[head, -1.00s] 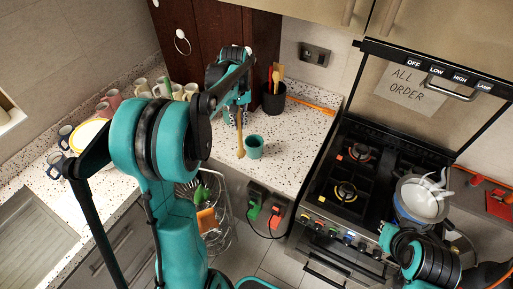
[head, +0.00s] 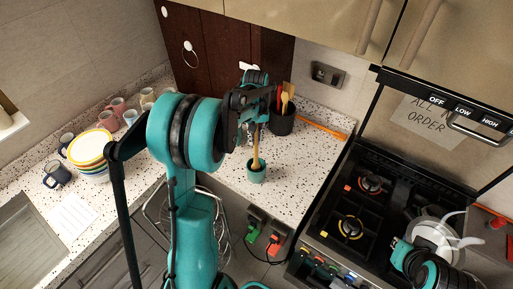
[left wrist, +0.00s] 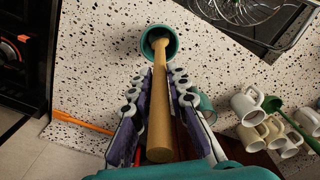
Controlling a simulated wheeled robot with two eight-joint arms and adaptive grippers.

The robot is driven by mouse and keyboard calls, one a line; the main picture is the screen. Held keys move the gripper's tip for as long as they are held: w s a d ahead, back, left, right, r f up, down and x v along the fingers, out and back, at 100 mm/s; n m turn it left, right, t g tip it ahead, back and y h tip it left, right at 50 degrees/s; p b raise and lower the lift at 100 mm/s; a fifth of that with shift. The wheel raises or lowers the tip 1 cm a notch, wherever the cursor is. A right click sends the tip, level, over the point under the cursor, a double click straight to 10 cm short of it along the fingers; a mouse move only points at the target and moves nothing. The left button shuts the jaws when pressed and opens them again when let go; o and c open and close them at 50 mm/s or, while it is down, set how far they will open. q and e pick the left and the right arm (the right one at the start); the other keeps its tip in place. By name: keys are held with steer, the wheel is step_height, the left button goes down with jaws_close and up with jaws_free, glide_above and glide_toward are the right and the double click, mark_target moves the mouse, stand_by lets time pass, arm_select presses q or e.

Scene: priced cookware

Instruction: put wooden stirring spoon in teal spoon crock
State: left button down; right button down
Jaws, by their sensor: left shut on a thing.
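The wooden stirring spoon (head: 256,150) hangs nearly upright in my left gripper (head: 255,124), its lower end down at the mouth of the teal spoon crock (head: 257,175). The crock stands near the counter's front edge. In the left wrist view the spoon (left wrist: 160,110) runs between the fingers of my left gripper (left wrist: 158,98), which are shut on it. Its far end lies inside the crock's rim (left wrist: 174,53); how deep it reaches is hard to tell. My right arm shows at the lower right of the head view, but its fingers cannot be made out.
A dark utensil holder (head: 282,122) with several utensils stands behind the crock. Stacked bowls (head: 90,150) and mugs (head: 57,174) are at the left. The stove (head: 350,210) with a pan (head: 432,238) is at the right. Speckled counter (head: 310,160) is clear right of the crock.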

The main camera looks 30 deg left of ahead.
mark_target(256, 144)
arm_select(q)
steer(key=f, duration=0.3)
steer(key=shift+w+f, duration=0.2)
steer(key=shift+s+f, duration=0.1)
steer(key=shift+f, duration=0.2)
steer(key=shift+f+b, duration=0.2)
steer(key=shift+b, duration=0.1)
steer(key=c, duration=1.5)
jaws_free()
steer(key=shift+o, duration=0.2)
steer(key=shift+r, duration=0.1)
